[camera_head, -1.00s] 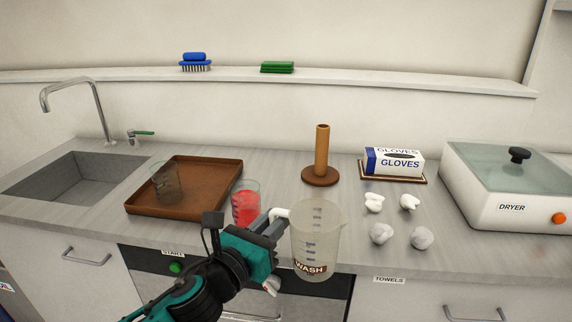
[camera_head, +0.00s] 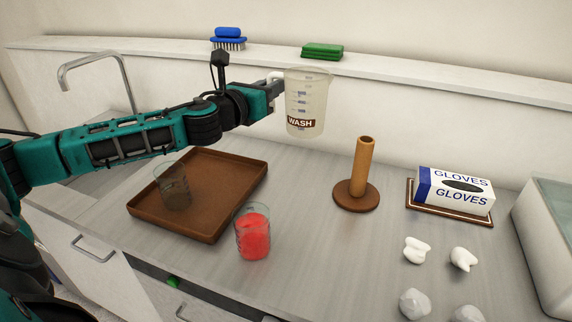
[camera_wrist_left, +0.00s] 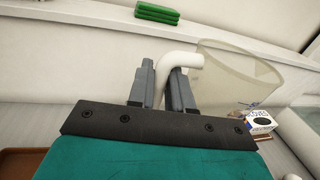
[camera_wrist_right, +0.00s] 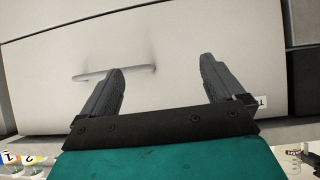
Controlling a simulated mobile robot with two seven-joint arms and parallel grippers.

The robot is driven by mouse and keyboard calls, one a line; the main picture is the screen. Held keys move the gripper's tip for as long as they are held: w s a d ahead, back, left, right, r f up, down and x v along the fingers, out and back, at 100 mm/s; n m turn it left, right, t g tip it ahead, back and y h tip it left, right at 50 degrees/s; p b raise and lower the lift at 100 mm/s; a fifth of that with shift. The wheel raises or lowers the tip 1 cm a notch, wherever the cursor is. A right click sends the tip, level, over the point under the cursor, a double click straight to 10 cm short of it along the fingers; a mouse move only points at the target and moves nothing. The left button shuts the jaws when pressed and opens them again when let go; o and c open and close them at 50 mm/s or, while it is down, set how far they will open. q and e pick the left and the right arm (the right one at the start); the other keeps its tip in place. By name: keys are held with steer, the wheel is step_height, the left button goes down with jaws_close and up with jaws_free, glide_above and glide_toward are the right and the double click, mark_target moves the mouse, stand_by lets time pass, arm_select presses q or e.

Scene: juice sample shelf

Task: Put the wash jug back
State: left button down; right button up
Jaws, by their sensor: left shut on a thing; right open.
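The wash jug (camera_head: 308,100) is a clear beaker-like jug with a brown WASH label and a white handle. My left gripper (camera_head: 274,88) is shut on its handle and holds it upright in the air, above the back of the counter and in front of the wall shelf. In the left wrist view the white handle (camera_wrist_left: 180,62) lies between the fingers of my left gripper (camera_wrist_left: 161,85), with the jug body (camera_wrist_left: 235,75) to the right. My right gripper (camera_wrist_right: 160,85) is open and empty, facing a white cabinet front; it is not in the head view.
Below are a brown tray (camera_head: 225,215) with a glass, a beaker of red liquid (camera_head: 253,235), a wooden post (camera_head: 362,170) and a glove box (camera_head: 455,190). Counter between tray and post is clear.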

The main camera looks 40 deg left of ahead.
arm_select(q)
steer(key=shift+f+b, duration=1.8)
steer(key=shift+f, duration=6.65)
steer(key=shift+f, duration=0.25)
steer(key=c, duration=1)
jaws_free()
steer(key=shift+r, duration=0.1)
steer(key=shift+c, duration=0.2)
